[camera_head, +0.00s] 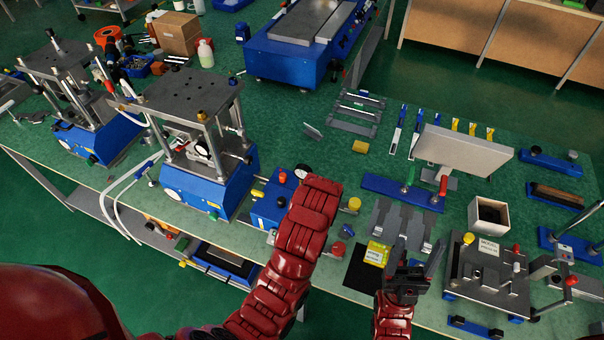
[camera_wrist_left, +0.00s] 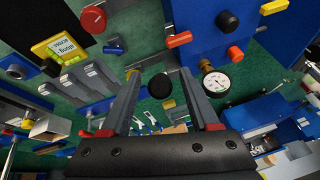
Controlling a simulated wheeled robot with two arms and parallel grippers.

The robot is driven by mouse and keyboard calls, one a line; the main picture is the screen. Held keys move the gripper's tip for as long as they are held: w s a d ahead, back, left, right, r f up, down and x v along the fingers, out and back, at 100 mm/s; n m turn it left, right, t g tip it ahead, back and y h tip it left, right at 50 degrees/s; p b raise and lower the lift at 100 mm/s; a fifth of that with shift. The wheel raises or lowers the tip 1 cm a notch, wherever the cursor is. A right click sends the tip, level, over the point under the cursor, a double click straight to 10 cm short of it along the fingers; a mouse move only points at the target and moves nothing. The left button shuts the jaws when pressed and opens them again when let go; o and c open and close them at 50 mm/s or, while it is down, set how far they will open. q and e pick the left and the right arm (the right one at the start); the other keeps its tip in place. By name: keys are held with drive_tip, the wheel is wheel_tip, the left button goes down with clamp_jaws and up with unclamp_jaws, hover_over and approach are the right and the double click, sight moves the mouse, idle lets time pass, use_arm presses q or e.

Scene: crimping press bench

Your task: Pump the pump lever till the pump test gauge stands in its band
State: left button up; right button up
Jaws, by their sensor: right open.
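The pump is a blue block (camera_head: 268,210) at the middle front of the bench, partly hidden behind my left forearm. Its gauge (camera_head: 302,171) stands at its back in the head view. In the left wrist view the gauge's white dial (camera_wrist_left: 216,82) faces me, but its needle is too small to read surely. A round black knob (camera_wrist_left: 160,86), likely the pump lever's end, shows between the fingers of my left gripper (camera_wrist_left: 160,76). The fingers are apart; I cannot tell any contact. My left gripper is hidden in the head view. My right gripper (camera_head: 418,254) is open and empty.
A blue-based press (camera_head: 205,190) stands left of the pump. A grey screen (camera_head: 462,150) stands behind my right gripper. The green bench behind the pump is mostly clear.

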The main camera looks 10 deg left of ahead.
use_arm(q)
drive_tip(key=p+v, duration=0.6)
drive_tip(key=shift+p, duration=0.35)
idle(0.5)
